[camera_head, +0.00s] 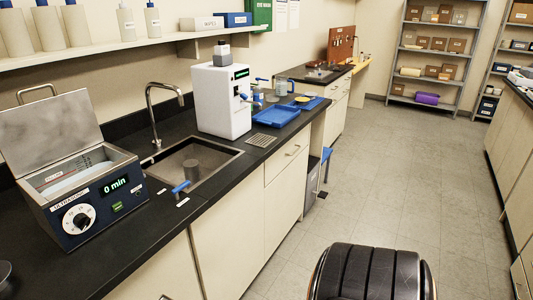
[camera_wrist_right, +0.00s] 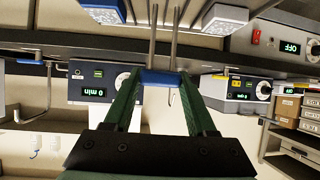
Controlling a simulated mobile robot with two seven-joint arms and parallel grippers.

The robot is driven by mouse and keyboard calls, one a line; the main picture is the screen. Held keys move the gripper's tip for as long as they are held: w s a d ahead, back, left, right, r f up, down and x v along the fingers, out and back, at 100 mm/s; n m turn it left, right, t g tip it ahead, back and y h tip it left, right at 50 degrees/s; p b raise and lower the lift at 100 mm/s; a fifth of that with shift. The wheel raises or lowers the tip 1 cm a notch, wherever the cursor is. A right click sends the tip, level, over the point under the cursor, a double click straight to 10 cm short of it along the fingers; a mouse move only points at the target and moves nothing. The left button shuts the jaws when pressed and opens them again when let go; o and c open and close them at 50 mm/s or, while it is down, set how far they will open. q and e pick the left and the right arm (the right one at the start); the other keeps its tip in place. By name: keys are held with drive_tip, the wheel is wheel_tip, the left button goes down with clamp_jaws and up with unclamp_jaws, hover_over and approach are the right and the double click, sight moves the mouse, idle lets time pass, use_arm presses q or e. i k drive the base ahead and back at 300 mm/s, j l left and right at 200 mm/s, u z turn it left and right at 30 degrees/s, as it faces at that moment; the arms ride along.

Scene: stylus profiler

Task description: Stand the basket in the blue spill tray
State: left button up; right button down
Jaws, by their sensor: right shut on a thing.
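The blue spill tray (camera_head: 276,116) lies on the dark counter in the head view, right of the white dispenser. My right gripper (camera_wrist_right: 160,80) shows only in the right wrist view, which is upside down. Its two green fingers are shut on a blue bar, the handle of the basket (camera_wrist_right: 161,78). Two thin metal rods run from this bar to the picture's top edge. The basket's body is not clearly visible there. Neither gripper nor the held basket shows in the head view.
An ultrasonic bath (camera_head: 80,190) with its lid raised stands at the counter's left. The sink (camera_head: 213,160) holds a grey cylinder. The white dispenser (camera_head: 221,100) stands between sink and tray. A small grate (camera_head: 261,140) lies before the tray. The floor (camera_head: 400,180) right of the counter is open.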

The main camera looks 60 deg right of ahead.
sight(278, 118)
drive_tip(key=l+z, duration=0.1)
drive_tip(key=l, duration=1.25)
drive_tip(key=l+z, duration=0.1)
drive_tip(key=l, duration=1.25)
drive_tip(key=l+z, duration=0.1)
drive_tip(key=l, duration=1.25)
